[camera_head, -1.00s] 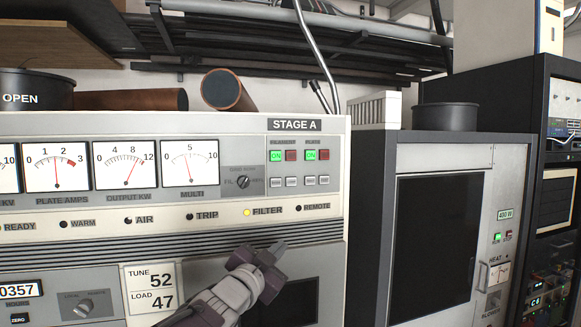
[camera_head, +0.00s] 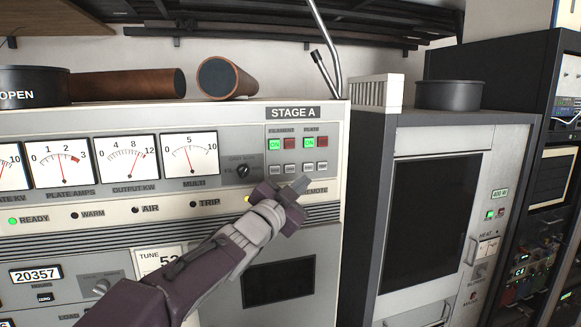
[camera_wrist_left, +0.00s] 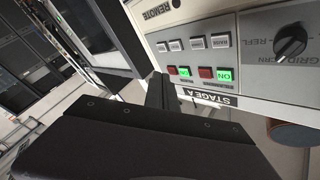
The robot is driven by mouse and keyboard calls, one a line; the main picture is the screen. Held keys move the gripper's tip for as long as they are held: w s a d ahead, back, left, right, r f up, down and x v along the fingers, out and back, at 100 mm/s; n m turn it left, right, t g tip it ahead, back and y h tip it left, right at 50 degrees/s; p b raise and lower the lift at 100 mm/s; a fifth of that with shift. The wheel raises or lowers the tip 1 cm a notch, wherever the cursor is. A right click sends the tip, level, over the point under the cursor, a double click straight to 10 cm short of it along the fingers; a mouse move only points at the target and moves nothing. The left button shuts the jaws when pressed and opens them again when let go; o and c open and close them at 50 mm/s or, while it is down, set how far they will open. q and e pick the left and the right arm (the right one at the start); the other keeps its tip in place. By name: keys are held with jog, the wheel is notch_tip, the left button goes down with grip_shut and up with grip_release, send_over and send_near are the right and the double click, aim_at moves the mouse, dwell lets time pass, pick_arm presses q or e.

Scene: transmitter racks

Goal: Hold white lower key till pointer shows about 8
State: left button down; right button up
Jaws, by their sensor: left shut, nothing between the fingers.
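A row of small white keys (camera_head: 291,169) sits under the green and red filament and plate buttons on the STAGE A panel. The keys (camera_wrist_left: 197,42) also show in the left wrist view; their lettering is too small to read surely. The multi meter (camera_head: 190,155) points near 5. My left gripper (camera_head: 303,184) is shut and empty, with its tip just below the white keys in the picture. I cannot tell whether it touches the panel. In the wrist view the gripper (camera_wrist_left: 158,88) is dark, below the keys. My right gripper is out of view.
A rotary knob (camera_head: 243,171) is left of the keys. The filament ON button (camera_head: 274,144) and plate ON button (camera_head: 309,142) glow green. A grey cabinet (camera_head: 384,215) stands right of the panel. A pot (camera_head: 447,95) and brown tubes (camera_head: 128,84) lie on top.

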aim_at(290, 169)
pick_arm(q)
jog(key=shift+w+a+p, duration=0.45)
jog(key=shift+w+p, duration=0.45)
jog(key=shift+w, duration=0.3)
jog(key=shift+w+a+p, duration=0.4)
jog(key=shift+w+p, duration=0.45)
jog(key=shift+w, duration=0.4)
jog(key=shift+w+a+p, duration=0.45)
jog(key=shift+w+p, duration=0.45)
jog(key=shift+w, duration=0.3)
jog(key=shift+w+a+r+p, duration=0.1)
jog(key=shift+w+p, duration=0.2)
jog(key=shift+w, duration=0.15)
